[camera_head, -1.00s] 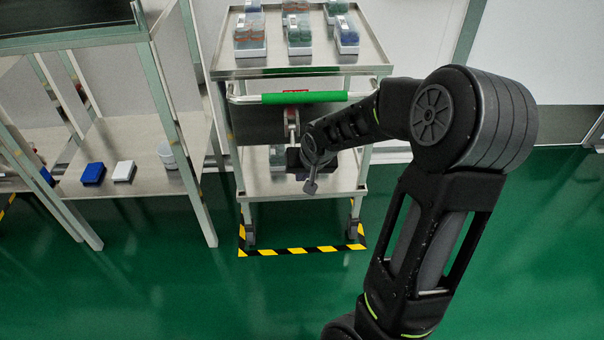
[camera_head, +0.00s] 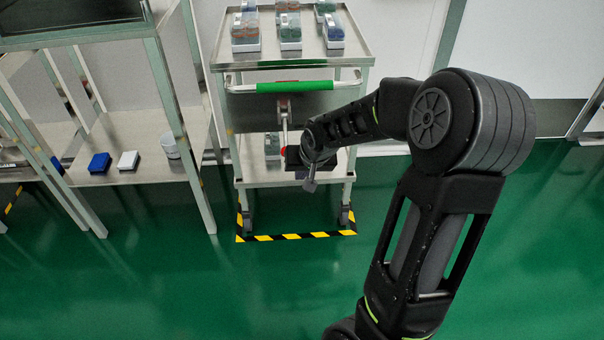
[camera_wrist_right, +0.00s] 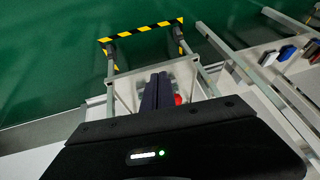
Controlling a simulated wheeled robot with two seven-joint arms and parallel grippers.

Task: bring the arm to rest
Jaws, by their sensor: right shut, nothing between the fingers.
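My right arm (camera_head: 415,225) reaches in from the lower right, bent at the elbow. Its gripper (camera_head: 310,184) hangs in front of the cart's lower part in the head view. In the right wrist view the fingers of the right gripper (camera_wrist_right: 157,92) lie close together, shut with nothing between them. The gripper looks apart from the cart, but the gap is hard to judge. My left gripper is not in view.
A metal cart (camera_head: 350,62) with a green handle (camera_head: 295,87) stands ahead inside yellow-black floor tape (camera_head: 290,237). Green floor in front is clear.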

